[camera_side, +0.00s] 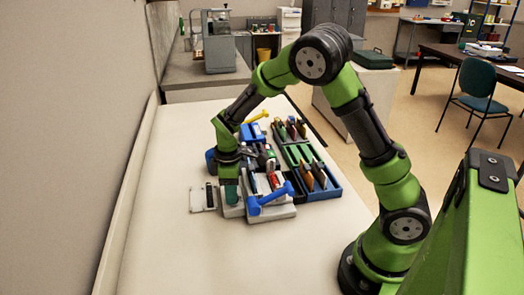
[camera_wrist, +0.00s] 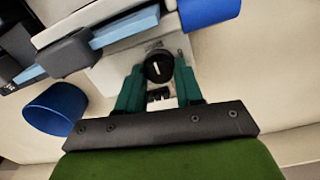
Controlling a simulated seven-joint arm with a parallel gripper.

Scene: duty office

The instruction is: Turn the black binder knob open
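The black knob (camera_wrist: 158,66) is round with a white line mark across its face. It sits on a pale grey block (camera_wrist: 110,78) in the wrist view. My gripper (camera_wrist: 159,72) has two teal fingers, one on each side of the knob with the knob between their tips. The fingers are apart, and I cannot tell whether they touch the knob. In the side view my gripper (camera_side: 232,193) points down at the left end of the grey devices on the table. The knob is hidden there.
A device with a blue handle (camera_side: 268,199) stands just right of my gripper. Blue trays (camera_side: 331,188) with upright items lie further right, and a yellow-handled device (camera_side: 257,117) stands behind. A small white plate (camera_side: 196,199) lies left. The table's front (camera_side: 200,260) is clear.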

